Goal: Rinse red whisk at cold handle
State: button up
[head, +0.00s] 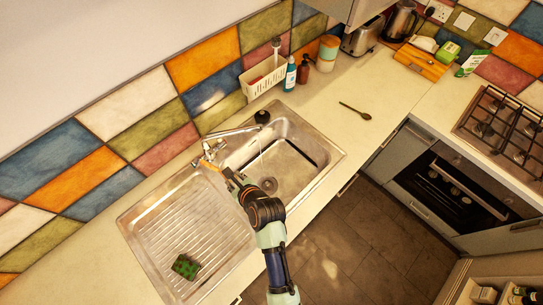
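My gripper (213,166) is at the left end of the metal tap (233,133), close to the tap's base and handle area. I cannot tell whether it touches a handle, or whether its fingers are open or shut. A thin pale line below the spout looks like running water falling into the sink basin (296,181). I cannot make out a red whisk anywhere. Something small and reddish shows in the cream caddy (262,83), too small to identify. The cold handle is not clearly distinguishable; my gripper and arm cover part of that area.
A green sponge (185,266) lies on the ribbed drainboard (165,235). A black object (262,117) stands behind the basin. Bottles (290,74) stand beside the caddy. A dark spoon (355,111) lies on the right counter, which is otherwise mostly clear. A gas hob (497,122) is far right.

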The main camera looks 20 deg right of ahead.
jog(key=shift+a, duration=0.15)
jog(key=shift+d+p, duration=0.4)
jog(key=shift+d, duration=0.2)
dwell(0.3)
jog(key=shift+a+p, duration=0.45)
jog(key=shift+a, duration=0.15)
jog(key=shift+d, duration=0.1)
